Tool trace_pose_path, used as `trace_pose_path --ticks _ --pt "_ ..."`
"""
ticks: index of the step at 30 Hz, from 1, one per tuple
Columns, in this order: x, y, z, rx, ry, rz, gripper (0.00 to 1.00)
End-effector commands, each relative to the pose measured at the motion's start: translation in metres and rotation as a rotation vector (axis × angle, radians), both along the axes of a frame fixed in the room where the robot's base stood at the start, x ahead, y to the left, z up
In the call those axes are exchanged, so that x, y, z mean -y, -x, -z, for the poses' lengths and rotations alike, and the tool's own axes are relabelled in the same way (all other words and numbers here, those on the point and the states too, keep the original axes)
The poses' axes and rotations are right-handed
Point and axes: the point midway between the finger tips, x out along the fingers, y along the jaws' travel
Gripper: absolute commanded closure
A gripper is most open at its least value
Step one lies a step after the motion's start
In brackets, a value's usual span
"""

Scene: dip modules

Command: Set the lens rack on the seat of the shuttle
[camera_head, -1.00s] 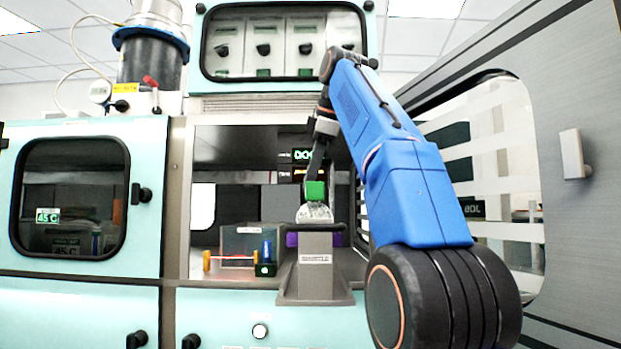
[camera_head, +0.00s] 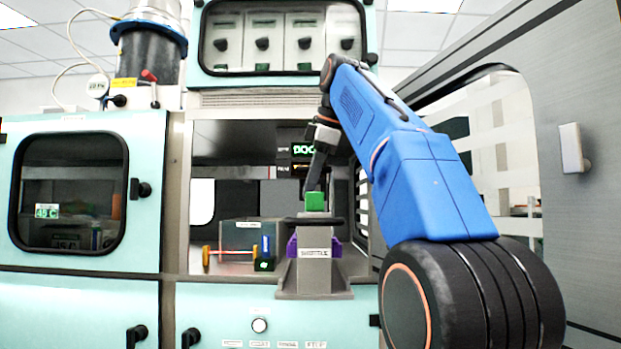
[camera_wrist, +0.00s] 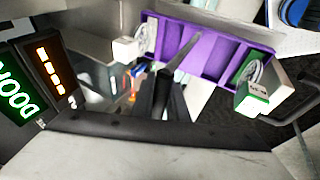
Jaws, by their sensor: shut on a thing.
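The lens rack, which I take to be the purple slotted holder (camera_wrist: 196,45), spans the upper wrist view, with a white block at its left end and a green-and-white block (camera_wrist: 254,100) at its right. In the head view its purple parts (camera_head: 292,247) show on both sides of the shuttle's post. My gripper (camera_head: 314,187) reaches down above the shuttle and is shut on the rack; a green block (camera_head: 315,201) shows at its tips. The grey shuttle (camera_head: 314,275), with a label on its front, hides the rack's middle. I cannot tell if the rack touches the seat.
A clear box (camera_head: 240,238), a red rod with yellow ends and a small dark block with a blue vial stand left of the shuttle in the bay. The bay's side walls are close. An open grey door (camera_head: 570,230) stands at the right.

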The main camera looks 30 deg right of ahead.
Motion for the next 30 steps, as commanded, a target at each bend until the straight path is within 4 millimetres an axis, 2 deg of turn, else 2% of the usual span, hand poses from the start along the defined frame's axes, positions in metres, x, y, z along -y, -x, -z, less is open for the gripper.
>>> trace_pose_path --ticks 19,30 --pt "0.0 0.001 0.04 0.001 0.0 0.0 1.0" --pt "0.0 0.001 0.053 0.002 0.001 0.001 1.0"
